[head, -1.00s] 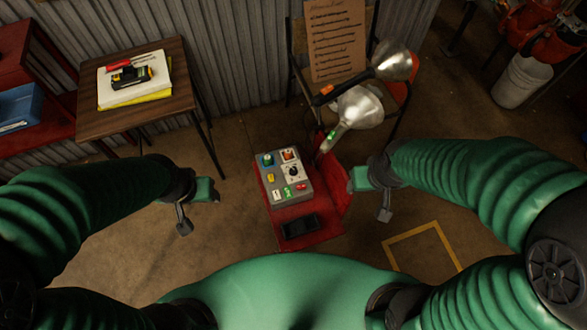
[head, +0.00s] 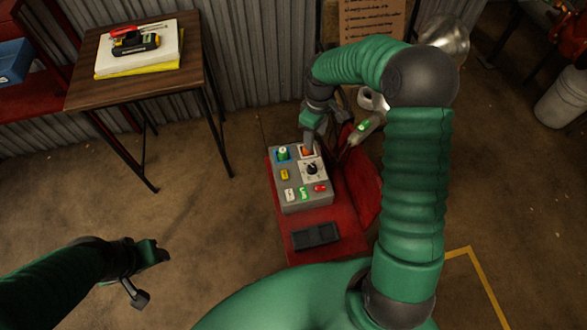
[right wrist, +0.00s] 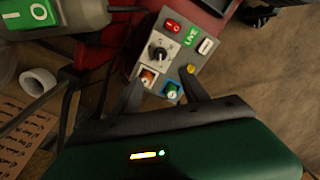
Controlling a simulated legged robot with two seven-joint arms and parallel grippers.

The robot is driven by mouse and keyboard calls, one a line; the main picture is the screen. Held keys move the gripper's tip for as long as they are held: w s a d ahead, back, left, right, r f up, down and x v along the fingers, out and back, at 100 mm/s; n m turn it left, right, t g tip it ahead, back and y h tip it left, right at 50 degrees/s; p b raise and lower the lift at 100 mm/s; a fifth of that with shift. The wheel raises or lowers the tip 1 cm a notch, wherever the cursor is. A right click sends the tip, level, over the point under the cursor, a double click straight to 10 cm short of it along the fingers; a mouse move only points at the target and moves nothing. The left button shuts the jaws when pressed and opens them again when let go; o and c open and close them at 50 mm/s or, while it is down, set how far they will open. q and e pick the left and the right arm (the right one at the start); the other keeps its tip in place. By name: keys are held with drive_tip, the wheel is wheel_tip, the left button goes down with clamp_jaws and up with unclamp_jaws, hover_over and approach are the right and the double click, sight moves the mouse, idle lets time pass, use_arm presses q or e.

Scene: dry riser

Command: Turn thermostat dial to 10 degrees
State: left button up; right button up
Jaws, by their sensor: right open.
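The thermostat dial is a black knob (head: 312,169) on a white plate on the grey control box. It also shows in the right wrist view (right wrist: 158,52), with a light pointer mark; the scale is too small to read. My right gripper (head: 309,138) is above the far edge of the box, near the orange switch. In the right wrist view its two fingers (right wrist: 163,90) are spread, with nothing between them and the dial beyond the tips. My left gripper (head: 158,252) is at lower left, away from the box; its finger gap is not clear.
The grey box (head: 305,202) carries several coloured switches and labels around the dial. It sits on a red seat (head: 345,247) with a dark flat object (head: 316,236). A wooden table (head: 190,75) is at upper left.

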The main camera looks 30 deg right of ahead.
sight(312, 166)
wheel_tip(312, 166, down, 16)
drive_tip(key=b, duration=0.5)
drive_tip(key=shift+s+f+b, duration=0.1)
drive_tip(key=shift+b, duration=0.2)
drive_tip(key=shift+c, duration=0.2)
clamp_jaws()
